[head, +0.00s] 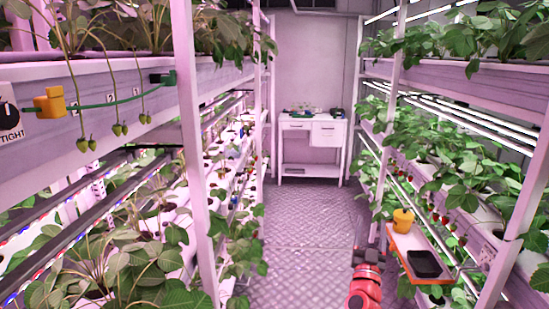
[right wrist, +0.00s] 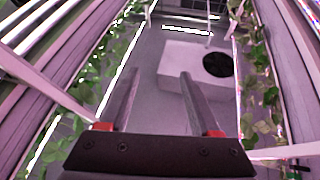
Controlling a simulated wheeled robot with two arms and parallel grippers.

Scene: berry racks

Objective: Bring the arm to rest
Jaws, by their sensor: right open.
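My right arm, red, rises from the bottom of the head view over the aisle. Its dark right gripper (head: 368,250) is at the top of it, to the left of the small orange-edged shelf. In the right wrist view the two grey fingers of the right gripper (right wrist: 158,75) stand wide apart. Nothing is between them. My left arm and left gripper are not in the head view.
Plant racks line both sides of the aisle (head: 300,228). A white table (head: 312,127) stands at the far end.

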